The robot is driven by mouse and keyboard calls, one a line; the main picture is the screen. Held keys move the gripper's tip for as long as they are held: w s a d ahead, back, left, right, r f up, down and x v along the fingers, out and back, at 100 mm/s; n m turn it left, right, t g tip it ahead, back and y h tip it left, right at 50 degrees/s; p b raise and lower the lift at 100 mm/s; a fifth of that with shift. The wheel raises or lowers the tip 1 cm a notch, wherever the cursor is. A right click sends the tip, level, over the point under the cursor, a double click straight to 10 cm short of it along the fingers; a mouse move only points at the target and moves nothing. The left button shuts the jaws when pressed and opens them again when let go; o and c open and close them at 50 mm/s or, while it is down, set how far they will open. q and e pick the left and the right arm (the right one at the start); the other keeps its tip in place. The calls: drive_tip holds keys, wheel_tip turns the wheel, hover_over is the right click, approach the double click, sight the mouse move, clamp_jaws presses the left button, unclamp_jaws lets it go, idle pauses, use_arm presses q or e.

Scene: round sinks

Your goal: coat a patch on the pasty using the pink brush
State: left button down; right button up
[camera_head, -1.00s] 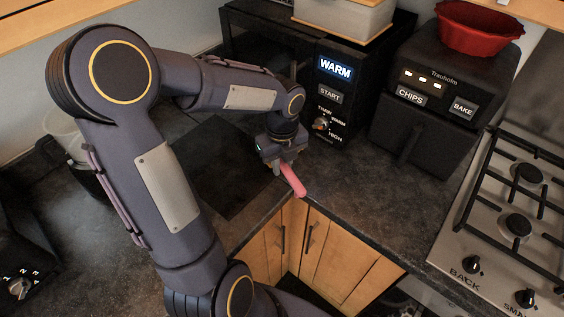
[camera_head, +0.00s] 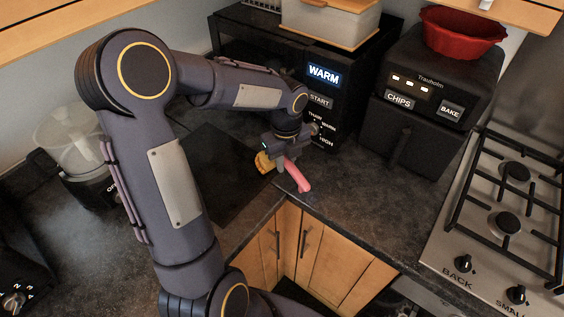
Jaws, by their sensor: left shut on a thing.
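My left gripper (camera_head: 281,163) is shut on the pink brush (camera_head: 298,177) above the dark counter near its inner corner. The brush's pink handle sticks out to the lower right of the fingers, and its far end is hidden by the gripper. A golden-brown pasty (camera_head: 264,162) shows just left of the gripper, partly hidden by it. I cannot tell whether the brush touches the pasty. My right gripper is not in view.
A dark flat board (camera_head: 205,175) lies on the counter. A black microwave (camera_head: 322,98) stands behind the gripper, with an air fryer (camera_head: 415,110) to its right. A gas hob (camera_head: 505,210) is at the right. The counter edge drops to wooden cupboards (camera_head: 330,255).

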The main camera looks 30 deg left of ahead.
use_arm(q)
drive_tip(key=shift+w+d+p, duration=0.15)
drive_tip(key=shift+w+p, duration=0.2)
drive_tip(key=shift+w, duration=0.65)
drive_tip(key=shift+w+d+p, duration=0.15)
drive_tip(key=shift+w+p, duration=0.15)
drive_tip(key=shift+w, duration=0.65)
drive_tip(key=shift+s+a+f, duration=0.1)
drive_tip(key=shift+s+a, duration=0.05)
drive_tip(key=shift+s, duration=0.9)
drive_tip(key=shift+s+a, duration=0.15)
drive_tip(key=shift+s, duration=0.85)
drive_tip(key=shift+s+a, duration=0.2)
drive_tip(key=shift+s, duration=0.85)
drive_tip(key=shift+s+a, duration=0.15)
drive_tip(key=shift+s, duration=0.85)
wheel_tip(320, 180, up, 6)
drive_tip(key=p, duration=0.5)
drive_tip(key=shift+p, duration=0.3)
drive_tip(key=shift+r+p, duration=0.55)
drive_tip(key=shift+r, duration=1)
